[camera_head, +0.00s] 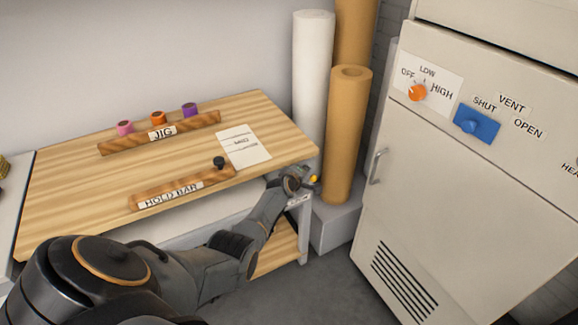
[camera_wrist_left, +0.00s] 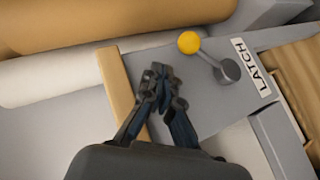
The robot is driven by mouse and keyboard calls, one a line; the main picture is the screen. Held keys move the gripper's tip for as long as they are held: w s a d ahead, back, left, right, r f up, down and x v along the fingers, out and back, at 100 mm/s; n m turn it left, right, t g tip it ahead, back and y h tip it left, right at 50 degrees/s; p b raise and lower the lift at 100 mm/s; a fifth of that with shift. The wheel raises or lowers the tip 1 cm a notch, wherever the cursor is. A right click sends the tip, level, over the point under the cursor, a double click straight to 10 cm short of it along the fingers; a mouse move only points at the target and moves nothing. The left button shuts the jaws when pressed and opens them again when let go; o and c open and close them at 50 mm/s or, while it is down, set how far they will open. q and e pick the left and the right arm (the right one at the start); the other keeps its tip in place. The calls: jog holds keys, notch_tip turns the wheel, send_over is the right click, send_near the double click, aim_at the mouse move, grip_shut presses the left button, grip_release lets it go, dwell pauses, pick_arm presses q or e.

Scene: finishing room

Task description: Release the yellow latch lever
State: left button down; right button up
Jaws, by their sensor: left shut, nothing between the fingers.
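The yellow latch lever shows in the left wrist view as a yellow ball knob (camera_wrist_left: 188,42) on a short arm from a dark grey round pivot (camera_wrist_left: 229,70), beside a white LATCH label (camera_wrist_left: 252,68). In the head view only its small yellow knob (camera_head: 314,178) shows at the bench's right front corner; my gripper hides the rest. My left gripper (camera_head: 300,180) is there too, its fingers shut and empty. In the left wrist view the fingertips (camera_wrist_left: 160,74) are close to the knob, left of and below it; contact cannot be told. My right gripper is out of view.
The wooden bench top (camera_head: 75,190) carries a JIG bar (camera_head: 195,131) with coloured knobs, a HOLD BAR (camera_head: 212,184) and a paper sheet (camera_head: 243,148). Brown (camera_head: 347,140) and white (camera_head: 312,90) rolls stand behind the corner. A cream cabinet (camera_head: 440,190) stands right. Grey floor (camera_head: 330,290) lies clear between.

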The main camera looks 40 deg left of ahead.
pick_arm(q)
jog(key=s+d+r+p, duration=0.2)
jog(key=s+r+p, duration=0.3)
jog(key=s+r, duration=0.2)
jog(key=shift+s+d+p, duration=0.3)
jog(key=shift+d, duration=0.05)
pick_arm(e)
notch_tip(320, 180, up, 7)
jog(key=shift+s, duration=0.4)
pick_arm(q)
jog(key=shift+r, duration=0.1)
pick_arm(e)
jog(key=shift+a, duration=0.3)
